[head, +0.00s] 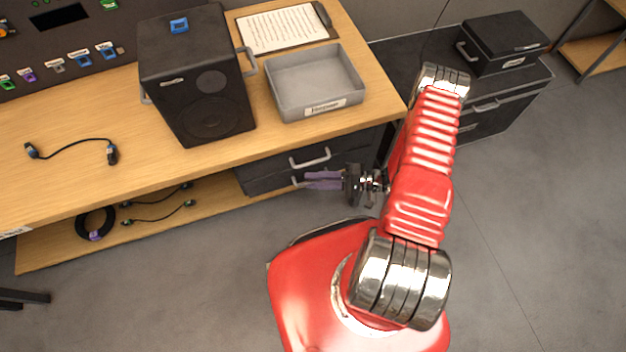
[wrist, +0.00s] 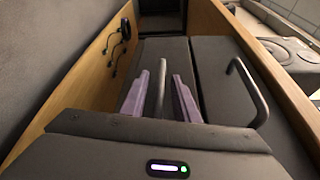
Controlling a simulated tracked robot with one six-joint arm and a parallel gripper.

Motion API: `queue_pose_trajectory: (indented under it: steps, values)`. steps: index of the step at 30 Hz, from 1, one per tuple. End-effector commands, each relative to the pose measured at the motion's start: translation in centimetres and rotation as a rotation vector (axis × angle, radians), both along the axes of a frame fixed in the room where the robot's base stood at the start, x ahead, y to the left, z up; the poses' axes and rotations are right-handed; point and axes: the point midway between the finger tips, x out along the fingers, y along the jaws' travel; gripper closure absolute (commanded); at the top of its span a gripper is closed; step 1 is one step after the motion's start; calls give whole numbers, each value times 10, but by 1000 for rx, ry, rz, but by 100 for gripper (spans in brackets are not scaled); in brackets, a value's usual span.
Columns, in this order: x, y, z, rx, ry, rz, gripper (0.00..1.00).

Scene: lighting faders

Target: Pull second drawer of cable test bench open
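The cable test bench (head: 200,172) has two dark drawers under the right end of its wooden top. The upper drawer (head: 342,147) has a silver handle (head: 309,160) and looks closed. The second drawer (head: 262,184), below it, also looks closed, and my gripper partly hides its handle. My gripper (head: 309,180) has purple fingers and points left at that lower handle. In the wrist view, my gripper (wrist: 160,77) is open, with a finger on each side of the second drawer's handle (wrist: 160,92) and gaps showing. The upper drawer's handle (wrist: 248,92) is to the right there.
On the bench top are a black speaker (head: 205,85), a grey tray (head: 315,85), a clipboard (head: 283,28) and a short cable (head: 75,145). A black case (head: 503,42) sits on a dark cabinet behind my arm.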

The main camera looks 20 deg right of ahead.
Motion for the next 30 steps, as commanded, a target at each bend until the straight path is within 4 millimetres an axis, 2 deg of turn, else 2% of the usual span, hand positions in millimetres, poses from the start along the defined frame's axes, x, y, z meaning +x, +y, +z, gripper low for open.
queue_pose_trajectory:
  steps: [11, 23, 30]
  values:
    - [1, 5, 0, 0, 0, 1, 72]
    - [1, 4, -1, 0, 0, 1, 100]
    - [1, 4, -1, -1, 2, 1, 100]
